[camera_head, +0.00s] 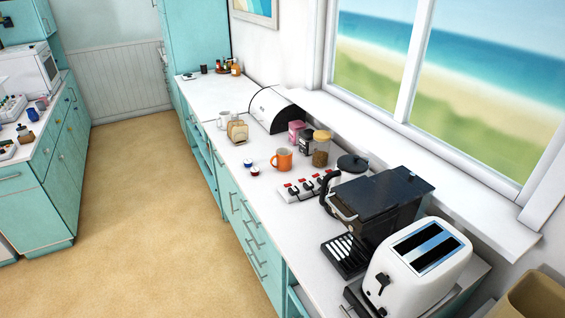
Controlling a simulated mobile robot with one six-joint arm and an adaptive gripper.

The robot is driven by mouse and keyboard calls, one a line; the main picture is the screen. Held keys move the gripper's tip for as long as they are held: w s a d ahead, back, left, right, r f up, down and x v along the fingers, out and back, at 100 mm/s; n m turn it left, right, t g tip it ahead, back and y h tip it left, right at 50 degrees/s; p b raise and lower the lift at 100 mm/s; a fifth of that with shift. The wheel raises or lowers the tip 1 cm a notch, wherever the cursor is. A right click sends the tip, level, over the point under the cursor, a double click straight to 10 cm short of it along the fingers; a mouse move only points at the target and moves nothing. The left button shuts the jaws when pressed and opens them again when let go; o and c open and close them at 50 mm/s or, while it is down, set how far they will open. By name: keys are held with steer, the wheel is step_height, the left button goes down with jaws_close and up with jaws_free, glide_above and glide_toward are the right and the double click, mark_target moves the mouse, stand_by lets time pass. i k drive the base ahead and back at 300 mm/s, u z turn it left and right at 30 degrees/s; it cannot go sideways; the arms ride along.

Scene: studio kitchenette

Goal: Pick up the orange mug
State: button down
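The orange mug (283,159) stands upright on the white countertop (262,205) that runs along the window wall. Its handle side faces left in the head view. Two small red, white and blue items lie just to its left, and a white power strip (303,186) with red switches lies just in front of it. My gripper is not in the head view.
A toaster (415,262), black coffee machine (382,203) and kettle (351,166) stand nearer on the counter. Behind the mug are jars (320,149), a toast rack (237,131), a white mug (224,119) and a bread bin (270,110). The tan floor (150,215) is clear.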

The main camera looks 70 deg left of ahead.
mark_target(284, 157)
steer(key=k, duration=0.45)
steer(key=u, duration=4.35)
steer(key=k, duration=0.2)
steer(key=z, duration=0.9)
